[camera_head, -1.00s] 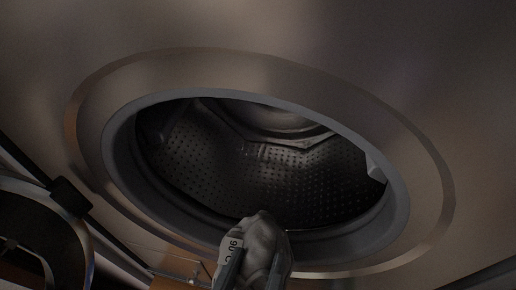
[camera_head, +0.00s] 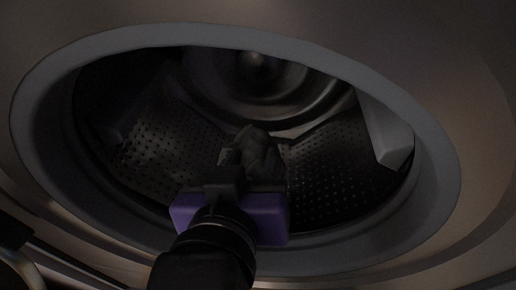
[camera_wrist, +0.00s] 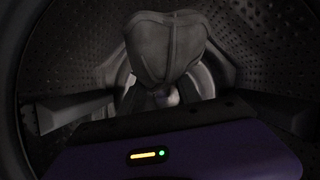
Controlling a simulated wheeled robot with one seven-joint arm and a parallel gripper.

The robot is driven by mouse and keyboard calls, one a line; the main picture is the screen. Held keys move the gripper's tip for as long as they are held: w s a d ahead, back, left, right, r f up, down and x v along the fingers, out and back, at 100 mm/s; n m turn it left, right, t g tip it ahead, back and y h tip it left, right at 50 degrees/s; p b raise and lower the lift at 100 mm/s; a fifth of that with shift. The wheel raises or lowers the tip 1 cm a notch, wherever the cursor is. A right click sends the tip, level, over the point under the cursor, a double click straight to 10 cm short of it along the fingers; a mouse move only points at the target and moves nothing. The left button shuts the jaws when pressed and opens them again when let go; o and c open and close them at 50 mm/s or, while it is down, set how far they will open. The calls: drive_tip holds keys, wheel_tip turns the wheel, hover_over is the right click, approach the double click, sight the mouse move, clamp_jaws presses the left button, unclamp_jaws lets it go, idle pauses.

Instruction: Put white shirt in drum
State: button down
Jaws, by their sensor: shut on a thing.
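The white shirt (camera_head: 256,152) is a bunched bundle that looks grey in the dim light. My gripper (camera_head: 240,172) is shut on it and has reached through the round opening, so the shirt is inside the drum (camera_head: 320,165). In the wrist view the shirt (camera_wrist: 160,45) stands up beyond the purple gripper body, with the perforated drum wall (camera_wrist: 265,40) around it. The fingertips are mostly hidden by the shirt and the gripper body. I cannot tell whether the shirt touches the drum wall.
A grey rubber rim (camera_head: 437,180) rings the opening, close below my arm. A pale drum paddle (camera_head: 388,140) juts in at the right. The drum's back (camera_head: 265,75) is open and looks empty. A dark round part, perhaps the door (camera_head: 15,265), shows at lower left.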

sight(255, 130)
drive_tip(key=w+p, duration=0.1)
drive_tip(key=w, duration=0.6)
drive_tip(key=shift+w+d+r, duration=0.1)
drive_tip(key=shift+w, duration=0.2)
wheel_tip(255, 130, down, 3)
drive_tip(key=shift+s+r, duration=0.1)
drive_tip(key=shift+r, duration=0.1)
wheel_tip(255, 130, down, 3)
drive_tip(key=shift+f+p, duration=0.2)
drive_tip(key=shift+p, duration=0.15)
drive_tip(key=shift+w+f, duration=0.2)
drive_tip(key=shift+f, duration=0.4)
drive_tip(key=shift+f, duration=0.15)
drive_tip(key=c, duration=0.9)
unclamp_jaws()
drive_tip(key=shift+o, duration=0.2)
